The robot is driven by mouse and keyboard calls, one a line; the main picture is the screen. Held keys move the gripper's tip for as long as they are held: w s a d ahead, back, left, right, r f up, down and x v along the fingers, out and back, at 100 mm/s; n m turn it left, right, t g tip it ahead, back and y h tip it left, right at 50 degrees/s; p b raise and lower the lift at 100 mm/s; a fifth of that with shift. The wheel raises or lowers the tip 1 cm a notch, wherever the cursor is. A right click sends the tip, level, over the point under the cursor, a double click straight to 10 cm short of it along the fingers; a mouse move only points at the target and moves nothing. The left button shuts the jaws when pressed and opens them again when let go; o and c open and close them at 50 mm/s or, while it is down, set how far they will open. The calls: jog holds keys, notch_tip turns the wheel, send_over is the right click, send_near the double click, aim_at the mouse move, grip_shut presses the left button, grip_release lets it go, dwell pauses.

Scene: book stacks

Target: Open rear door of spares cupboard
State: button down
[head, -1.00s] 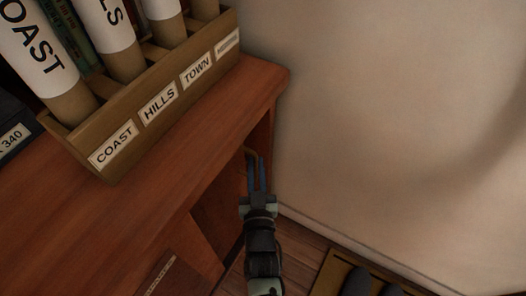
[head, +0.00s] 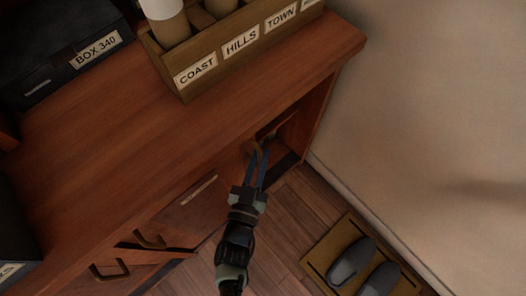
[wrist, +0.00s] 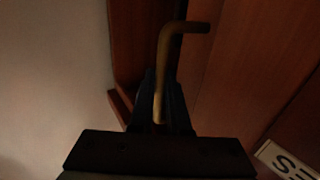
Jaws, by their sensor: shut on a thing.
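The spares cupboard (head: 120,150) is a red-brown wooden unit with a flat top. My gripper (head: 260,160) is at the far end of its front, below the top's edge, with its fingers shut on a bent brass handle (head: 248,148). In the wrist view the handle (wrist: 165,75) rises from between the fingers and bends right. A wooden panel (wrist: 245,65) lies right of it, with a dark gap to its left. In the head view a dark opening (head: 290,135) shows beside the fingers, so the rear door looks ajar; its exact angle is unclear.
A labelled wooden rack (head: 225,50) and a dark box (head: 70,55) stand on top. A labelled front panel (head: 185,205) and two more brass handles (head: 150,240) are nearer. A plain wall (head: 430,90) is at right. Slippers (head: 352,262) lie on a mat (head: 335,238); some floor is clear.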

jog(key=c, duration=0.9)
grip_release()
jog(key=p+v, duration=0.1)
jog(key=v, duration=1.2)
